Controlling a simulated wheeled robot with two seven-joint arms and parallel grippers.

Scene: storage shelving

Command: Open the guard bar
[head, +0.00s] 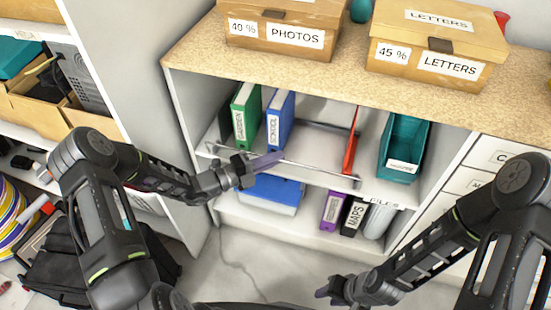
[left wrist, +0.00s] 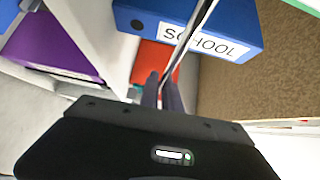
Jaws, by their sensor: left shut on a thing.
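The guard bar (head: 318,170) is a thin metal rod across the front of the middle shelf, in front of the binders. My left gripper (head: 270,160) is at the bar, left of its middle. In the left wrist view the bar (left wrist: 187,38) runs up from between the fingers (left wrist: 164,88), which are shut on it. The fingers hide the gripped stretch of the bar. My right gripper (head: 328,291) is low at the front, over the floor and away from the shelf; its finger gap is too small to make out.
Behind the bar stand a green binder (head: 245,115) and a blue binder (head: 279,120). A red binder (head: 351,142) and a teal holder (head: 404,145) stand to the right. Below are a blue box (head: 272,194) and a purple binder (head: 331,211). Boxes (head: 285,30) sit on top.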

